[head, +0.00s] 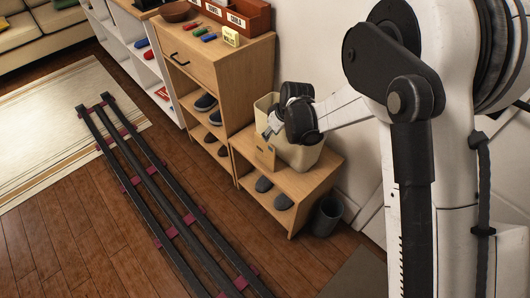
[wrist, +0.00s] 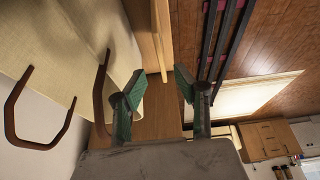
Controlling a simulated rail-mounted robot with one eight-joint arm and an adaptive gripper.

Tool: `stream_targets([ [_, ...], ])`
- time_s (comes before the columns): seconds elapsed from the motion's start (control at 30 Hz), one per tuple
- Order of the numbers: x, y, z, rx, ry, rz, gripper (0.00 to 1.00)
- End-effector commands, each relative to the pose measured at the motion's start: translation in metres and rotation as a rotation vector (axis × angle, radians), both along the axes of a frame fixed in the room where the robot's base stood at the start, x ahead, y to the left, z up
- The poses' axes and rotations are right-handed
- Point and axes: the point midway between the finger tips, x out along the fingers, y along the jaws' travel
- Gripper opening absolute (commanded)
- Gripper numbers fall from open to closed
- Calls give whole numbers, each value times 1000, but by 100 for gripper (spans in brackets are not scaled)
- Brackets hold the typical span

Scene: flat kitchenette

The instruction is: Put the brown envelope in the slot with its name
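The brown envelope (head: 265,157) stands upright on the low shoe bench, close to the front of a cream bag. In the wrist view its thin edge (wrist: 161,40) shows ahead, roughly in line with the gap between my fingers. My gripper (head: 270,130) is just above the envelope. The wrist view shows its green-padded fingers (wrist: 160,88) apart with nothing between them. The brown slotted holder (head: 248,17) is on top of the taller cabinet, with white name labels too small to read surely.
The cream bag (head: 302,155) with brown handles (wrist: 98,90) is beside my gripper.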

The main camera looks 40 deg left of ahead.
Motion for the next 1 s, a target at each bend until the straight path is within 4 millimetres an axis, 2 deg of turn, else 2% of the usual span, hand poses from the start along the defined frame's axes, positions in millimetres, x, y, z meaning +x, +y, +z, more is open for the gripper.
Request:
stream_targets([
  [0.17,3,11,13,-64,15,7,29],
  [0.5,2,25,71,-230,44,4,29],
  [0.6,1,25,81,-253,46,1,29],
  [0.77,1,26,78,-261,47,0,29],
  [1.0,2,30,41,-260,47,0,29],
])
